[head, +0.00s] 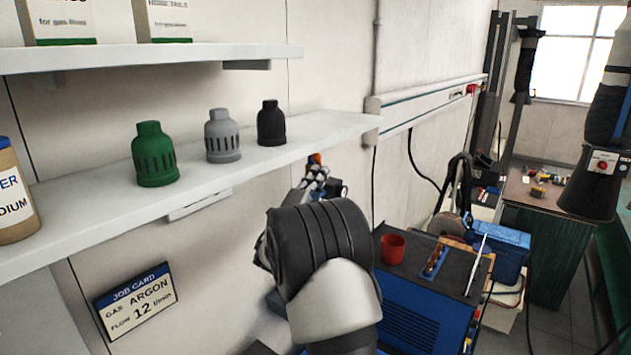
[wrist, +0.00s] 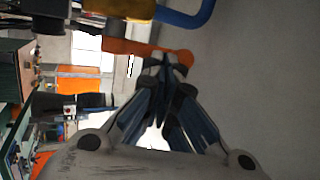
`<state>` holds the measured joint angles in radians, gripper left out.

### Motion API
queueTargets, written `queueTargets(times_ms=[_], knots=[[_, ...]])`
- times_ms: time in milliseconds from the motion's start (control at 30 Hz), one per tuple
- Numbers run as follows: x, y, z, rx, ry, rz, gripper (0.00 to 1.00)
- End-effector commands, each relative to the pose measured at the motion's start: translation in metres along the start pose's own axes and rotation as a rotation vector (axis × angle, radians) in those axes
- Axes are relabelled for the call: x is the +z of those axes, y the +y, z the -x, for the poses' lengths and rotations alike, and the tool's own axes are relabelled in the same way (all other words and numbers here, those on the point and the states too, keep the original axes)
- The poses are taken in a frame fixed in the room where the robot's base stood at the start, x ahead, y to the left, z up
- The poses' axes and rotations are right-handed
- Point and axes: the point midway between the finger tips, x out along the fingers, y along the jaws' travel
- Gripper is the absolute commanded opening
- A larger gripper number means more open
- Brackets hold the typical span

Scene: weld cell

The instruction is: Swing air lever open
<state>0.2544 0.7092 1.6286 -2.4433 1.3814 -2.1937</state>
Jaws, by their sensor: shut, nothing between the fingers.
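The air lever (wrist: 130,47) is an orange bar with a rounded end, crossing the upper middle of the wrist view. It lies beside a yellow fitting (wrist: 135,9) and a blue hose (wrist: 196,14). My gripper (wrist: 165,64) is shut and empty, its fingertips at the lever near the rounded end. I cannot tell whether they touch it. In the head view a small orange piece (head: 315,158) shows just above my gripper (head: 316,176), below the shelf's right part. My arm hides most of that area.
A white shelf (head: 90,215) with green, grey and black slotted caps runs along the wall close to my arm. A blue machine (head: 415,310) with a red cup (head: 392,248) on top stands right of my arm. A job card (head: 135,300) hangs lower left.

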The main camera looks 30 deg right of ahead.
Motion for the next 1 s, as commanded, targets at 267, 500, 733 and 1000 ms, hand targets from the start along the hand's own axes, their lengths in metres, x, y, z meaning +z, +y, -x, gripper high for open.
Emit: queueTargets(times_ms=[267, 500, 733, 1000], knots=[[0.000, -0.001, 0.000, 0.004, 0.000, -0.001, 0.00], [-0.001, -0.009, -0.007, 0.098, -0.001, -0.018, 0.00], [-0.002, -0.012, -0.012, 0.223, 0.000, -0.044, 0.00], [-0.005, -0.014, -0.023, 0.322, 0.002, -0.065, 0.00]])
